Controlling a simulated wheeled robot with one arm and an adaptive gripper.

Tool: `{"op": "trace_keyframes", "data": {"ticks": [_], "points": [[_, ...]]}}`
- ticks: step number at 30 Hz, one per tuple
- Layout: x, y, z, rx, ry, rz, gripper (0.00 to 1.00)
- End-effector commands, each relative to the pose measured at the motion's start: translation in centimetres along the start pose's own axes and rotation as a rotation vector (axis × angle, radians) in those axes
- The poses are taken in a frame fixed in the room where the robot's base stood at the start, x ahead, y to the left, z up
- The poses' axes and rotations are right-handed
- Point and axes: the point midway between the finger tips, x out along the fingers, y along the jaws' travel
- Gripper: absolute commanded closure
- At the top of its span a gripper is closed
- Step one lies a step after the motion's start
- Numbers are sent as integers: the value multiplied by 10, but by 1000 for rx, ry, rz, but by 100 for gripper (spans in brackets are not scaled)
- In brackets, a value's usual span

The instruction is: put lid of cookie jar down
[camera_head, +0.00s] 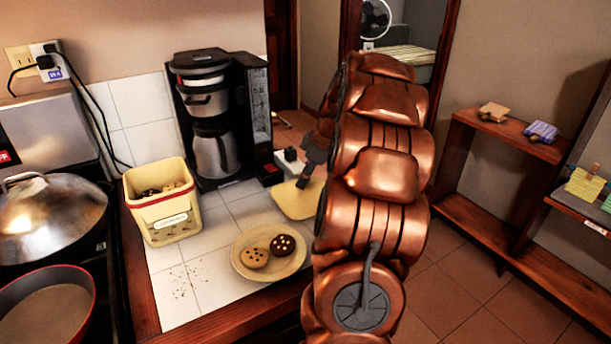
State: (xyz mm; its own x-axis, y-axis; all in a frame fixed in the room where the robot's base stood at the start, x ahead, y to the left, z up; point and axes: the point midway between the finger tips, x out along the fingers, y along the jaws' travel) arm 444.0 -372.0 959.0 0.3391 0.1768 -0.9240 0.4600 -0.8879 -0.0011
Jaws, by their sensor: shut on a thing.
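The cookie jar (160,218) is a square, pale yellow container with a label on its front. It stands on the white tiled counter left of the coffee maker, open at the top with dark and light cookies inside. Its flat, pale yellow lid (295,203) is at the counter's right side, behind the plate. My gripper (306,180) is dark and comes from the right, shut on the lid from above. My copper arm hides the lid's right part. I cannot tell whether the lid touches the counter.
A plate (242,270) with two cookies lies in front of the lid, with crumbs to its left. A black coffee maker (222,120) stands behind. A small black-and-white object (289,163) is close behind the lid. The stove with a lidded pan (48,218) is at left.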

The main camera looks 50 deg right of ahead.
Motion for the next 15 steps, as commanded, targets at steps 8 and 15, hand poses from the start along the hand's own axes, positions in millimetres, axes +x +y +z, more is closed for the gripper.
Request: {"op": "trace_keyframes", "data": {"ticks": [8, 15], "points": [[5, 0, 2, -1, 1, 0, 100], [8, 0, 3, -1, 0, 1, 65]]}}
